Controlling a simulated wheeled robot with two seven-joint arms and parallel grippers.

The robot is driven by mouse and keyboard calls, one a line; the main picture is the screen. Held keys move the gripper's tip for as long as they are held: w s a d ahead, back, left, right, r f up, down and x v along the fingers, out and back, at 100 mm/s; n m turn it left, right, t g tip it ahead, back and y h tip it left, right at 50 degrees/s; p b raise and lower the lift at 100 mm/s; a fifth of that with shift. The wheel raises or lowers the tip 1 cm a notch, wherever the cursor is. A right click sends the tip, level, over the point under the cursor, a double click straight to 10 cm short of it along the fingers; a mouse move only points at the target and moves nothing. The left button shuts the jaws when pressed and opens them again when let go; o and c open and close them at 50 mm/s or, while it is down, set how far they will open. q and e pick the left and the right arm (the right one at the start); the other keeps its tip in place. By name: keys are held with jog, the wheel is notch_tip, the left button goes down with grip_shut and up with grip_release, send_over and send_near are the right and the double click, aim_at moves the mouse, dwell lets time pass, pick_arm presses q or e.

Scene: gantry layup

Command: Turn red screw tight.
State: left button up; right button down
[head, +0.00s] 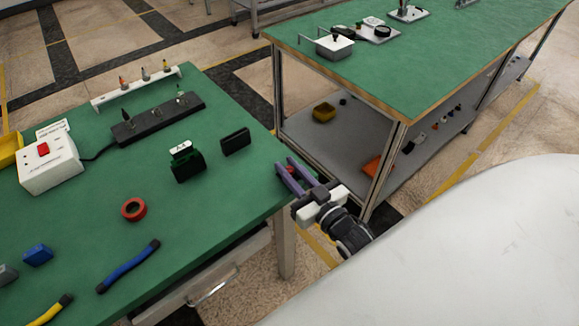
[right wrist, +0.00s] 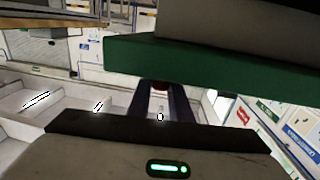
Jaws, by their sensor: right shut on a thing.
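My right gripper (head: 284,165) is at the right edge of the green-topped table, its purple fingers pointing toward the tabletop edge. It is shut on the red screw (right wrist: 160,86), which shows in the right wrist view as a small dark red round end between the fingertips, close under the green edge. In the head view only a speck of red shows between the fingers. The screw's shaft and its seat are hidden, so I cannot tell how tight it is. My left gripper is not in view.
The green table (head: 215,215) carries a red tape roll (head: 133,209), a dark green block (head: 187,165), a black block (head: 236,142), a white box with a red switch (head: 49,164) and a blue-handled tool (head: 128,266). A second green bench (head: 455,45) stands beyond a floor gap.

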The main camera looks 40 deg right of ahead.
dwell(0.5)
jog(key=c, duration=1.6)
grip_release()
jog(key=s+b, duration=0.1)
jog(key=s, duration=0.9)
jog(key=shift+s+a, duration=0.15)
